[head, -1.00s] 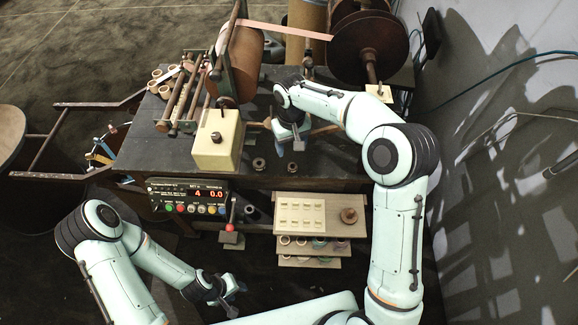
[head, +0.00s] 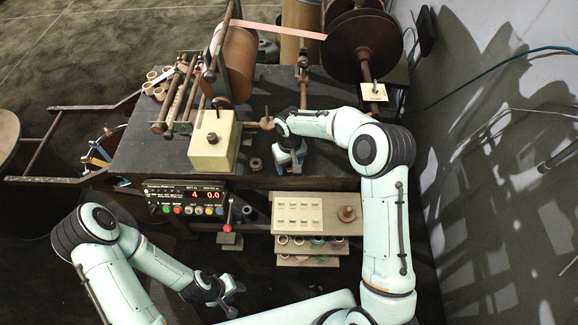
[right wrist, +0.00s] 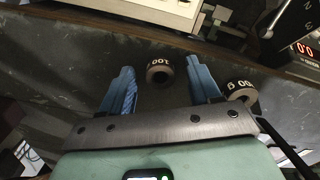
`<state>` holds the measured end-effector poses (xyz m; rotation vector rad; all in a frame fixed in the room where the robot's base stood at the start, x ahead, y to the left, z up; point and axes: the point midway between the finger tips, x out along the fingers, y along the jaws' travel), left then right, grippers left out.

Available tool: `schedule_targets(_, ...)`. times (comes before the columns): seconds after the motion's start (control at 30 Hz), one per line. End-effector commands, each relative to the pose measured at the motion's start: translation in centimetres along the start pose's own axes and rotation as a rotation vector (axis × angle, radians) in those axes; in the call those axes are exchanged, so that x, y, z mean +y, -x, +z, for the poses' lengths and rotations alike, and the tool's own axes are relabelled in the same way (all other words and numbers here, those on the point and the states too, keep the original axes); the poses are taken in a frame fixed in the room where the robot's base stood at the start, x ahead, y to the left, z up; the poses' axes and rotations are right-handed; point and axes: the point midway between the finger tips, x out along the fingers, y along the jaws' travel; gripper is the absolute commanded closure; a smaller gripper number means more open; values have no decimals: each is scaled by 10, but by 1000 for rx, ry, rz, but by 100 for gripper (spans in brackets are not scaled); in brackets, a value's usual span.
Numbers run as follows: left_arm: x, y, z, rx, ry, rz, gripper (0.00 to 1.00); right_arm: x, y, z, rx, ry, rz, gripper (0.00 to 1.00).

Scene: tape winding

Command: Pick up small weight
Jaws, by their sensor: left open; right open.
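My right gripper (right wrist: 160,88) is open in the right wrist view, its blue fingers pointing at the dark table top. A small dark ring weight (right wrist: 159,70) with a pale, partly readable label lies between the fingertips, with gaps on both sides. A second ring weight (right wrist: 240,91) lies just outside the right-hand finger. In the head view my right gripper (head: 290,165) is low over the table and hides the first weight; the second weight (head: 255,164) stands to its left. My left gripper (head: 226,290) is open and empty, low in front of the table.
A cream box (head: 212,142) stands left of the weights. A control panel (head: 188,197) with a red display is on the table's front. A pale tray (head: 298,230) with a brown knob (head: 347,214) sticks out below. Rollers and a large reel (head: 363,48) are at the back.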

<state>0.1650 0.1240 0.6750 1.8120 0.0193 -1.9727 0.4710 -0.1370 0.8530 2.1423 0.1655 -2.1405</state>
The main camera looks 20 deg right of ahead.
Motion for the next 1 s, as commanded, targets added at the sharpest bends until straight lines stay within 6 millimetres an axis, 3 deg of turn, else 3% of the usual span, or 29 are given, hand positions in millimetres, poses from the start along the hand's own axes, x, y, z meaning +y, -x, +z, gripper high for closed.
schedule_targets(0.07, 0, 0, 0, 0, 0, 0, 57, 0, 0, 0, 0, 0, 0, 38)
schedule_targets(0.27, 0, 0, 0, 0, 0, 0, 57, 0, 0, 0, 0, 0, 0, 100)
schedule_targets(0.67, 0, 0, 0, 0, 0, 0, 57, 0, 6, 0, 1, -1, 0, 100)
schedule_targets(0.87, 0, 0, 0, 0, 0, 0, 57, 0, 32, -1, 6, -1, 1, 100)
schedule_targets(1.0, 1, 2, -2, 2, -1, 1, 57, 0, 68, -2, 8, -1, 1, 100)
